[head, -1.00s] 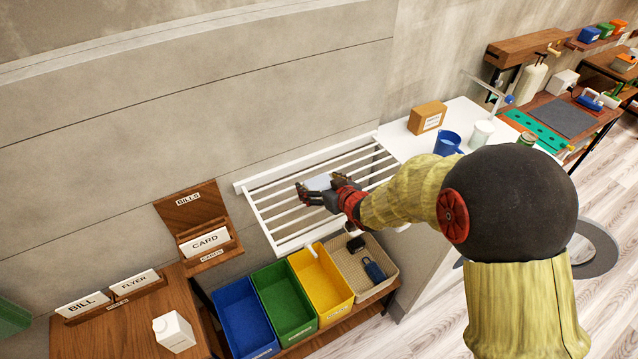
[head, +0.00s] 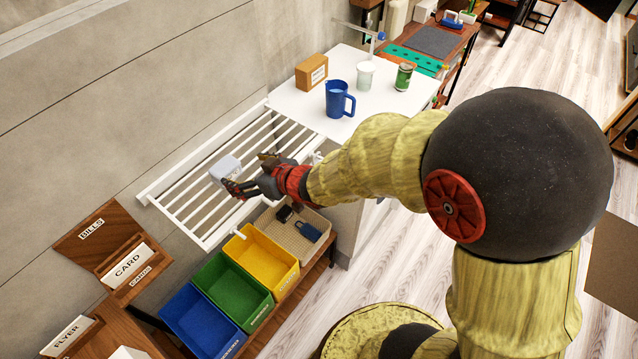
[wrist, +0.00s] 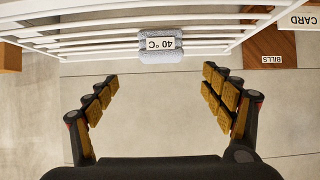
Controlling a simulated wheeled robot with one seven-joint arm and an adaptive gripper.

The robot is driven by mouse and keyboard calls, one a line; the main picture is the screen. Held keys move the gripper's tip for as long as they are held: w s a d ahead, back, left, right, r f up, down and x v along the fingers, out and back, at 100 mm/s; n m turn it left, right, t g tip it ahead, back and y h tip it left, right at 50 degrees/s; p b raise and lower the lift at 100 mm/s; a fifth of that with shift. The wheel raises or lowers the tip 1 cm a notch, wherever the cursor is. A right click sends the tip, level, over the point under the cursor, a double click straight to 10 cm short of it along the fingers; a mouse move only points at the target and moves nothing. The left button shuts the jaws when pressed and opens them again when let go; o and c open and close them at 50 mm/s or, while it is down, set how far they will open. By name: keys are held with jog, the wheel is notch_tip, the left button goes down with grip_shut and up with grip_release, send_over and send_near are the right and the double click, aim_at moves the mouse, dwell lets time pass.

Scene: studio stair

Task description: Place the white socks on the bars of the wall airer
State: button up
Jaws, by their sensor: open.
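The white socks (head: 225,168) are a small pale folded bundle resting on the bars of the white wall airer (head: 165,199). In the wrist view the bundle (wrist: 160,57) shows a "40 °C" label and sits against the bars of the airer (wrist: 95,42). My gripper (head: 248,174) is beside the socks, on their right in the head view. In the wrist view the fingers of my gripper (wrist: 160,88) are spread wide with nothing between them, and the socks lie beyond the fingertips, apart from them.
Below the airer stand blue (head: 203,322), green (head: 233,290) and yellow (head: 262,258) bins and a beige basket (head: 300,238). A white counter (head: 330,115) with a blue jug (head: 339,99) is behind right. Wooden card holders (head: 125,265) are at left. Most airer bars are bare.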

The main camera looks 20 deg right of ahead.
jog(key=s+d+r+m+h, duration=0.25)
jog(key=d+r, duration=0.25)
jog(key=d, duration=0.3)
jog(key=s+d+r+m+h, duration=0.2)
jog(key=s+d+r+h, duration=0.2)
jog(key=d+r, duration=0.3)
jog(key=s+d+r+m+g, duration=0.1)
jog(key=s+g, duration=0.1)
jog(key=s, duration=0.8)
jog(key=s+d+m+g, duration=0.1)
jog(key=s+d+g, duration=0.1)
jog(key=s, duration=0.8)
jog(key=shift+d+r+g, duration=0.15)
jog(key=shift+r+g, duration=0.15)
jog(key=shift+r, duration=0.05)
notch_tip(320, 180, down, 18)
jog(key=b, duration=1.8)
